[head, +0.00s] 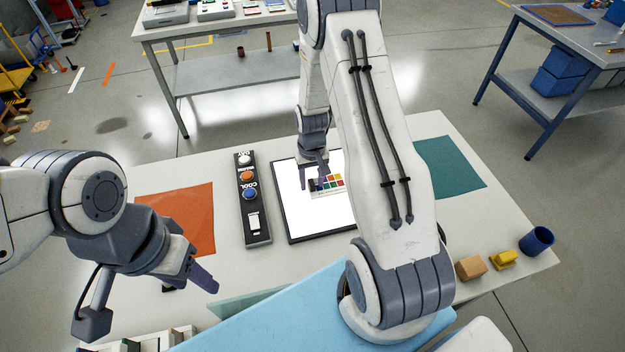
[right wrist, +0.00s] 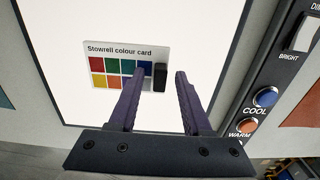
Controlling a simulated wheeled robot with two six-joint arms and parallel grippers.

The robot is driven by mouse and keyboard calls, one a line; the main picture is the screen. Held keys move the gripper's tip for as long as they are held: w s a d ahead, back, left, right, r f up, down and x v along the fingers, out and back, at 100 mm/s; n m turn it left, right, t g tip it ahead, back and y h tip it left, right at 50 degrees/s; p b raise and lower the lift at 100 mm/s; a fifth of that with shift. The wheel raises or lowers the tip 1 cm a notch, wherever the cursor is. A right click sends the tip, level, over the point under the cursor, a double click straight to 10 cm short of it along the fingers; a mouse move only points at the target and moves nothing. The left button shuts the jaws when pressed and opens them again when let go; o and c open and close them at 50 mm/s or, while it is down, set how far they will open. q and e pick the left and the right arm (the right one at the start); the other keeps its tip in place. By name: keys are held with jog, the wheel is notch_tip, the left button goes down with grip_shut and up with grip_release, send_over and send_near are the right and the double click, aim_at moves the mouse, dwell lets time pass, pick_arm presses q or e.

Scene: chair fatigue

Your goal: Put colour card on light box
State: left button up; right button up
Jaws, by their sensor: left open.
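The Stowrell colour card (head: 333,184) lies on the lit white panel of the light box (head: 292,205). In the right wrist view the card (right wrist: 110,66) shows its title and coloured patches, with a black tab (right wrist: 160,77) at its right end. The light box (right wrist: 75,25) fills much of that view. My right gripper (head: 314,178) is low over the panel. In the wrist view its fingers (right wrist: 160,73) are open, one on each side of the tab, with gaps visible. My left gripper (head: 203,280) is open and empty, near the orange mat.
A control strip (head: 259,223) with WARM and COOL buttons and a slider stands left of the light box. An orange mat (head: 195,212) and a teal mat (head: 450,165) flank them. A wooden block (head: 471,268), a yellow object (head: 504,260) and a blue cup (head: 537,240) stand at right.

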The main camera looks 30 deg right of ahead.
jog(key=shift+r, duration=0.3)
notch_tip(320, 180, up, 10)
jog(key=b, duration=0.2)
jog(key=s+a+r+n, duration=0.3)
jog(key=a+r, duration=0.3)
jog(key=a, duration=0.4)
jog(key=s+a+r+n, duration=0.2)
jog(key=s+a, duration=0.4)
jog(key=s, duration=0.4)
jog(key=s+a+r+n+y, duration=0.1)
jog(key=s+a+r+n, duration=0.2)
jog(key=s, duration=0.7)
jog(key=a+n, duration=0.2)
jog(key=a, duration=0.1)
jog(key=shift+a, duration=0.4)
